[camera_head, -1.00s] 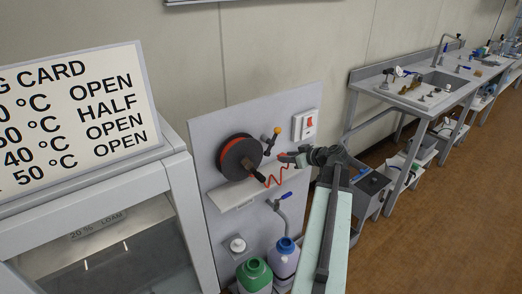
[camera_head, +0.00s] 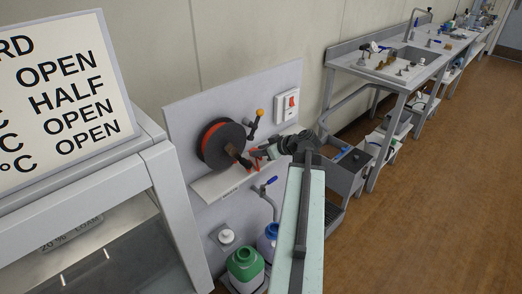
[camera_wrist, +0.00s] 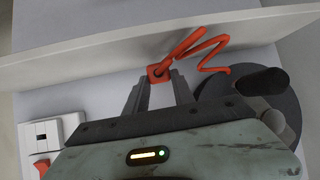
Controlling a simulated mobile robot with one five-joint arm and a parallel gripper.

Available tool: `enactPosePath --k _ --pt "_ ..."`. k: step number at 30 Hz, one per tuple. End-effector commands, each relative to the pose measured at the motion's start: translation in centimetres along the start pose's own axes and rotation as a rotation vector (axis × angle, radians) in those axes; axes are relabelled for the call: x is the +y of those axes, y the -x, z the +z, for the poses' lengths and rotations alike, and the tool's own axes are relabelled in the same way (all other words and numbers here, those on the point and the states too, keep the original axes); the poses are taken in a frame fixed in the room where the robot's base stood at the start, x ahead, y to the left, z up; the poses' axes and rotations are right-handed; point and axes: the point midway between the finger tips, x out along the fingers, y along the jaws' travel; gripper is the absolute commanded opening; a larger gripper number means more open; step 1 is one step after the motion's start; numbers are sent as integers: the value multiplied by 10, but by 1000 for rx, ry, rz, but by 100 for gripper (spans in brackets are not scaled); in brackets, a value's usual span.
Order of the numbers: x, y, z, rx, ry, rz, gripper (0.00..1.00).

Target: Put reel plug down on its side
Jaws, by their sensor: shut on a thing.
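The reel plug (camera_wrist: 157,73) is a small orange-red block on a coiled red cord (camera_wrist: 195,46). My gripper (camera_wrist: 158,80) is shut on it in the wrist view, with a finger on each side. In the head view my gripper (camera_head: 264,154) is in front of the wall panel, right of the reel and near the shelf. The dark cable reel (camera_head: 222,145) with a red rim is mounted on the panel. The narrow white shelf (camera_head: 215,184) below it also shows in the wrist view (camera_wrist: 95,56), close to the plug. I cannot tell whether plug and shelf touch.
A switch box (camera_head: 287,105) with a red rocker is at the panel's upper right. A grey cabinet (camera_head: 165,205) stands left, a sink bench (camera_head: 400,65) right.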

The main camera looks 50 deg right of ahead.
Motion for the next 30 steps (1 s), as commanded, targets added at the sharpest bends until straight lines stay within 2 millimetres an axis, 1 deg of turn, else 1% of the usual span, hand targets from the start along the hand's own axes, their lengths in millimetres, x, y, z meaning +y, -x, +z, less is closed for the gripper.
enactPosePath --k 1,12,30 --pt "0 -4 5 0 1 -1 0" --pt "-1 -4 4 0 1 -2 0" --pt "-2 -11 13 0 2 -3 0"
